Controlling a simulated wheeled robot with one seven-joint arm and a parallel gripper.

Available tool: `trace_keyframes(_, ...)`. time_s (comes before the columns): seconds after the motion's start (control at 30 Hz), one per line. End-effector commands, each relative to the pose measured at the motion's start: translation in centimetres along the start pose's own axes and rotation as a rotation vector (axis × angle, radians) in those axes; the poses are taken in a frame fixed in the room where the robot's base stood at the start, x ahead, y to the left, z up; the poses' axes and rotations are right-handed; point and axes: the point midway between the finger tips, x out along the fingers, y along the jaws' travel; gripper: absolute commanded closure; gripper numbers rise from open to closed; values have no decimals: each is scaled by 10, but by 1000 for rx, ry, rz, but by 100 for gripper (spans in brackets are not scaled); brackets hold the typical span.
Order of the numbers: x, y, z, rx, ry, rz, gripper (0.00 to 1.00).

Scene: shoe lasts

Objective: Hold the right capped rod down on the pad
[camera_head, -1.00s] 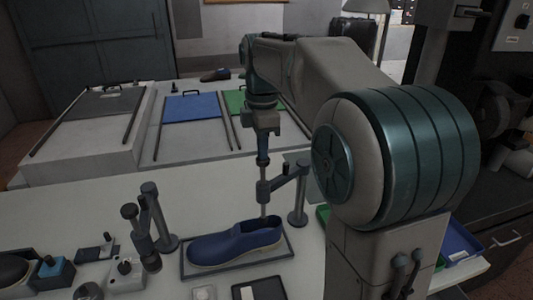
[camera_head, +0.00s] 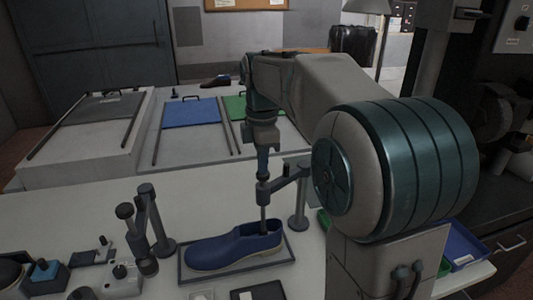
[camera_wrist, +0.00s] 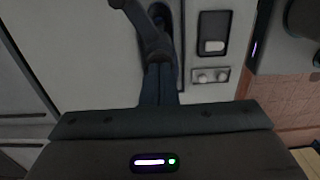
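The right capped rod (camera_head: 263,214) runs upright through the holder at the end of the right post's arm (camera_head: 283,181). Its lower end reaches down into the heel opening of the blue shoe (camera_head: 225,248); the pad there is hidden. My gripper (camera_head: 263,177) points straight down directly over the rod's top, at the holder, and hides the cap. In the wrist view, the two dark fingers (camera_wrist: 160,88) lie side by side, shut, with nothing visible between them. Contact with the cap cannot be seen clearly.
The left capped rod (camera_head: 125,212) stands beside its own post (camera_head: 157,222), left of the shoe. The shoe lies in a dark-edged tray (camera_head: 187,277). Small switch boxes (camera_head: 119,282) stand at front left. A blue bin (camera_head: 464,249) is at right.

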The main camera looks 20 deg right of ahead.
Motion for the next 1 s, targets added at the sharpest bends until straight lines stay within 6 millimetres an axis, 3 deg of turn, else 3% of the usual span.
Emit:
trace_keyframes(0.2, 12, 0, 0, 0, 0, -3, 100)
trace_keyframes(1.0, 14, -1, 0, 0, 0, -6, 100)
